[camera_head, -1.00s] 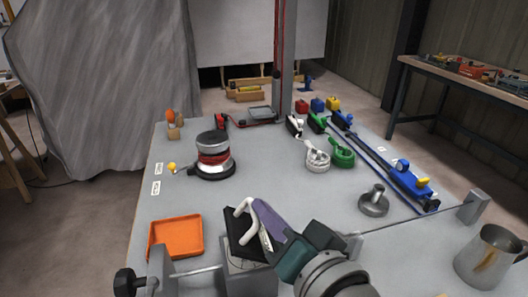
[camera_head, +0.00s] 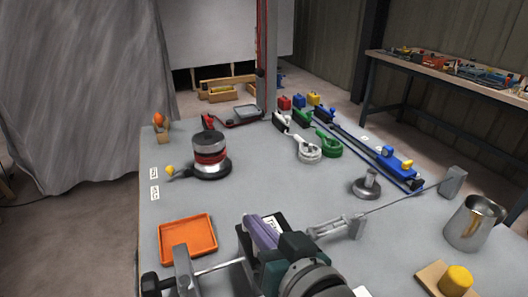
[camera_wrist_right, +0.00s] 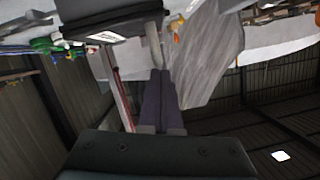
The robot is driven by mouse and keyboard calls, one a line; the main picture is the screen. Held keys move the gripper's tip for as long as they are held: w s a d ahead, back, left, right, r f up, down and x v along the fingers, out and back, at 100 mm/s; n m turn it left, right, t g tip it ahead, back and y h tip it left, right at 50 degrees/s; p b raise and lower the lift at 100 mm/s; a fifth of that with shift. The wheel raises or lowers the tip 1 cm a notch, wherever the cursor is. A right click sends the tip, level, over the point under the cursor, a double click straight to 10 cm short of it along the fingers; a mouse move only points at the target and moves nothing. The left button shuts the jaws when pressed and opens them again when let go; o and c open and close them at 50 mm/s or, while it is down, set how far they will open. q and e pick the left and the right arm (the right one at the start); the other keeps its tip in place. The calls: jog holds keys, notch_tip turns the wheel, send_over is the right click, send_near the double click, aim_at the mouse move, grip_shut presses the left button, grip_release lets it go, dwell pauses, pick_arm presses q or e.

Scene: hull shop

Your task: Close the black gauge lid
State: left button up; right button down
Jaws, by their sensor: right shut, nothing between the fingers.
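The black gauge lid (camera_head: 276,219) is at the front middle of the bench, with a white label on it. My right gripper (camera_head: 250,219) is in front of it and hides much of it. Its purple fingers are together and hold nothing. In the right wrist view the fingers (camera_wrist_right: 163,72) point towards the black lid (camera_wrist_right: 108,14), whose white label shows near its edge. I cannot tell whether they touch it. The gauge body under the lid is mostly hidden, and the lid's exact angle is unclear. My left gripper is not in view.
An orange tray (camera_head: 188,240) lies left of the lid. A grey bracket (camera_head: 337,229) and a thin rod stand close on the right. Further right are a metal mug (camera_head: 474,222) and a yellow knob (camera_head: 457,279). A red-banded winch (camera_head: 210,158) stands behind.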

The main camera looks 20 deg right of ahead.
jog(key=shift+r, duration=0.1)
dwell(0.4)
jog(key=shift+w+r+p, duration=0.1)
jog(key=shift+r+p, duration=0.2)
jog(key=shift+p, duration=0.1)
jog(key=s+d+r+n+g+h+p, duration=0.1)
jog(key=s+d+r+g+p, duration=0.2)
jog(key=s, duration=0.5)
jog(key=s+d+r+n+g, duration=0.2)
jog(key=s+r+g, duration=0.15)
jog(key=s, duration=0.45)
jog(key=s+d+r+n+g+h+p, duration=0.1)
jog(key=s+d+r+g+p, duration=0.15)
jog(key=s+g, duration=0.4)
notch_tip(320, 180, up, 35)
jog(key=s+t+p, duration=0.1)
jog(key=p, duration=3.3)
jog(key=shift+s+t, duration=0.35)
jog(key=shift+t, duration=0.05)
